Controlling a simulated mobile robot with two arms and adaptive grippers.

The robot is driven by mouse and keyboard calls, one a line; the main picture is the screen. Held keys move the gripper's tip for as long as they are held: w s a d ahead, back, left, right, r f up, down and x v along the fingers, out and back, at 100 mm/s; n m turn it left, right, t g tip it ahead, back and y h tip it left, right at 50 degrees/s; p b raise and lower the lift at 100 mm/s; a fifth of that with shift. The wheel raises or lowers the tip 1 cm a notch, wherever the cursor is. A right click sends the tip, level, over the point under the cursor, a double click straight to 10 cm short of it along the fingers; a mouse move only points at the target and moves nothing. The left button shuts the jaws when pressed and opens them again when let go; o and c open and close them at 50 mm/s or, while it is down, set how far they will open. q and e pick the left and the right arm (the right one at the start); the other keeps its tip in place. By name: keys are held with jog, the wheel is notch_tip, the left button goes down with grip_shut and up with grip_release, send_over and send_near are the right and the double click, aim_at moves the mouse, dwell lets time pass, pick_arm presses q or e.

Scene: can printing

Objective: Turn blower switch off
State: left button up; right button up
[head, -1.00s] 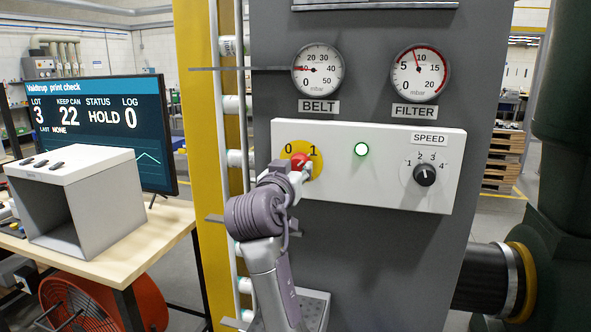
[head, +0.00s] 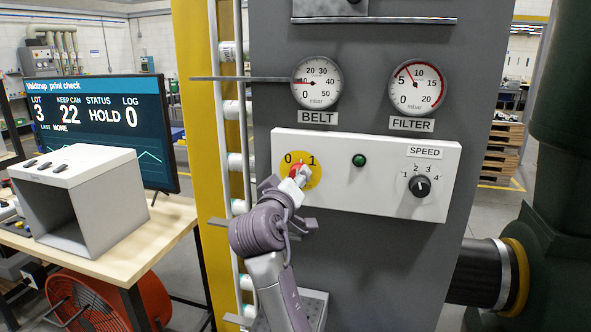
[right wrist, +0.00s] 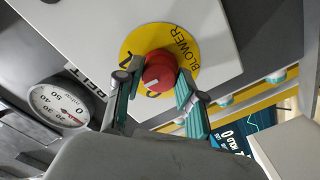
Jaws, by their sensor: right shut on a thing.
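The blower switch is a red knob (head: 297,170) on a yellow disc marked 0 and 1, on a white control panel (head: 330,196). In the right wrist view the red knob (right wrist: 160,72) sits between the fingers, with the word BLOWER on the disc (right wrist: 188,55). My right gripper (head: 299,174) is shut on the knob, partly covering it in the head view. Which mark the knob points to is hard to tell. The round indicator light (head: 359,160) beside the switch is dark green, unlit. My left gripper is not in view.
A black SPEED knob (head: 420,186) is at the panel's right. BELT (head: 317,83) and FILTER (head: 417,88) gauges hang above. A thin grey bar (head: 240,78) juts out left of the column. A table (head: 150,232) with a monitor (head: 100,130) and grey box (head: 75,200) stands left.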

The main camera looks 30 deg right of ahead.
jog(key=shift+r+n+p, duration=0.15)
jog(key=shift+n+p, duration=1.85)
jog(key=shift+n, duration=0.5)
jog(key=shift+r+n+p, duration=0.1)
jog(key=shift+n+p, duration=1.85)
jog(key=shift+n, duration=0.55)
jog(key=o, duration=1.2)
jog(key=shift+f, duration=0.15)
jog(key=shift+c, duration=0.2)
